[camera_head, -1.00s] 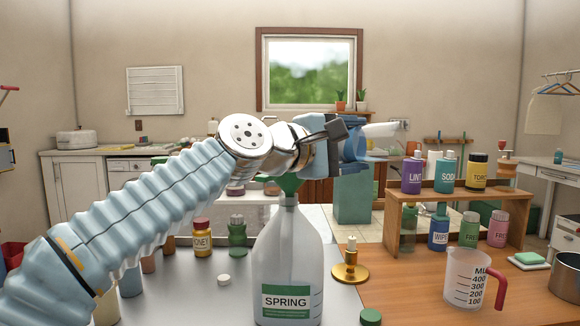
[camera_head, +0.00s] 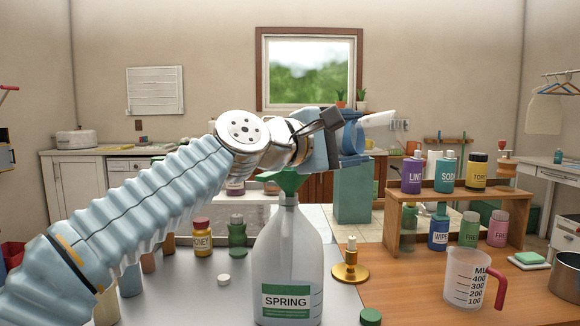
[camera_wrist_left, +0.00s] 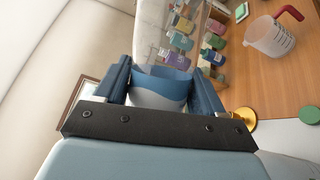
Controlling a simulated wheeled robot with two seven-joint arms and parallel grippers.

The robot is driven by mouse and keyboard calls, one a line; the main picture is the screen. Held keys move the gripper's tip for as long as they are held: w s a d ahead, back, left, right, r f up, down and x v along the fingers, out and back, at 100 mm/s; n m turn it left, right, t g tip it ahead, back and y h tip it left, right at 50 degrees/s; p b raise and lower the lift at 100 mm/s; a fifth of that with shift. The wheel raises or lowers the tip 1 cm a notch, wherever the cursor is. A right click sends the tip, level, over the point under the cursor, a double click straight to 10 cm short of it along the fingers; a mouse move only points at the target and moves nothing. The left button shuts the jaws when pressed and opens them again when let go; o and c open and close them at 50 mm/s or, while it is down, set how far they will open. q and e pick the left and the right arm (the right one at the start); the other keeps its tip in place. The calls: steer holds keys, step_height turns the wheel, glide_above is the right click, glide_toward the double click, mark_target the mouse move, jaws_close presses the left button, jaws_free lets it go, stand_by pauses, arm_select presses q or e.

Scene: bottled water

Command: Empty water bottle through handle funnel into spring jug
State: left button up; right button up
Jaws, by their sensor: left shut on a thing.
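The spring jug (camera_head: 287,262) is a clear jug with a green "SPRING" label, upright near the front of the metal-topped counter. A green funnel (camera_head: 287,182) sits in its mouth. My left gripper (camera_head: 352,138) is above and slightly right of the funnel, shut on the water bottle (camera_head: 378,119), a white and blue bottle held tilted with its pale end up to the right. The bottle also shows between the fingers in the left wrist view (camera_wrist_left: 158,88). The bottle's lower end is hidden by the gripper, and I see no stream of water. My right gripper is not in view.
A brass candle holder (camera_head: 351,268) stands right of the jug, with a green cap (camera_head: 370,317) in front. A measuring cup (camera_head: 470,280) and a wooden rack (camera_head: 460,215) of bottles stand on the right. A white cap (camera_head: 224,280) lies left of the jug.

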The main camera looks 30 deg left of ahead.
arm_select(q)
steer(key=shift+r, duration=0.25)
